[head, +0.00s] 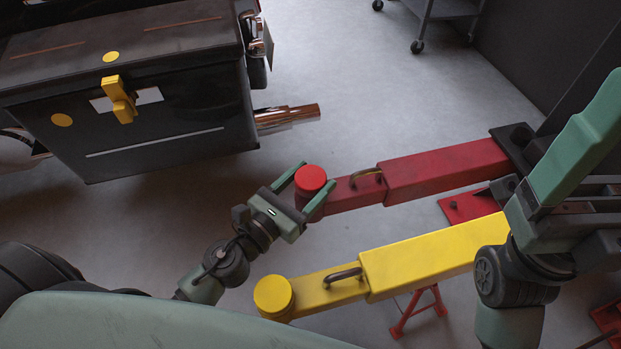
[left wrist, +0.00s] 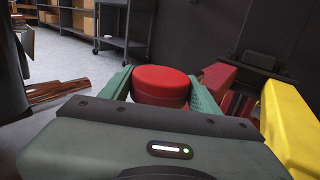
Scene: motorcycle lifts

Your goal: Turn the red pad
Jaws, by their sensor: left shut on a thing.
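The red pad (head: 311,179) is a round cap at the left end of the red lift arm (head: 448,170). My left gripper (head: 313,182) has its two green fingers on opposite sides of the pad and is shut on it. In the left wrist view, the red pad (left wrist: 161,84) sits upright between the green fingers (left wrist: 160,90); its top face is clear, and its lower part is hidden behind my gripper body. My right gripper (head: 580,150) is large at the right edge, partly cut off; its finger gap is not clear.
A yellow lift arm (head: 420,262) with a round yellow pad (head: 273,295) lies nearer, beside my left forearm. A dark case (head: 170,110) with a yellow latch and a chrome pipe (head: 288,117) are at the upper left. A wheeled cart (head: 425,20) stands on open floor behind.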

